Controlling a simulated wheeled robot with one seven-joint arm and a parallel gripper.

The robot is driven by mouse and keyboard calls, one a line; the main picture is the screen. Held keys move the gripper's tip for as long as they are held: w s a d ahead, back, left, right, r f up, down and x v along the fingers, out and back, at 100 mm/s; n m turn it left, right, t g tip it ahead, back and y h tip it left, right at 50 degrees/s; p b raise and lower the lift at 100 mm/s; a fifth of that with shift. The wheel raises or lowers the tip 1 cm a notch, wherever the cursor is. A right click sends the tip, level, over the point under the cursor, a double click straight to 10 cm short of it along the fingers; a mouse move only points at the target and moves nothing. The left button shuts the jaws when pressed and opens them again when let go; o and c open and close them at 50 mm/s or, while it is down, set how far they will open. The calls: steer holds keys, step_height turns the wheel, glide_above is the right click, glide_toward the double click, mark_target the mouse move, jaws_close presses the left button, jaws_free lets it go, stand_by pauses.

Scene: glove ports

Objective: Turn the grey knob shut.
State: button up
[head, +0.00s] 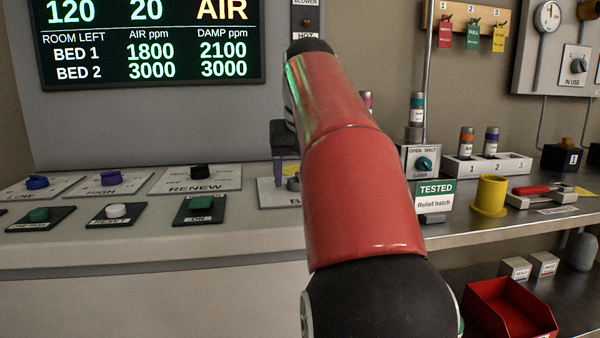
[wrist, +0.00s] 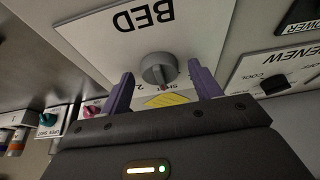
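The grey knob (wrist: 158,69) sits on a white plate marked BED (wrist: 105,35), in the wrist view. A reddish mark shows at its lower edge, close to small lettering that seems to read SHUT. My gripper (wrist: 161,77) is open, with a purple finger on each side of the knob in the picture and a gap to both. I cannot tell how far the fingertips are from the plate.
The RENEW plate (head: 198,178) with a black knob lies left of the BED plate in the head view. To the right stand the DAMP knob box (head: 420,161), a TESTED sign (head: 435,196) and a yellow cup (head: 490,196). A screen (head: 150,45) hangs behind.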

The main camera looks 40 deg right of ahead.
steer(key=shift+r, duration=0.1)
steer(key=v, duration=0.7)
steer(key=shift+s+r, duration=0.15)
steer(key=shift+r, duration=0.1)
stand_by(0.4)
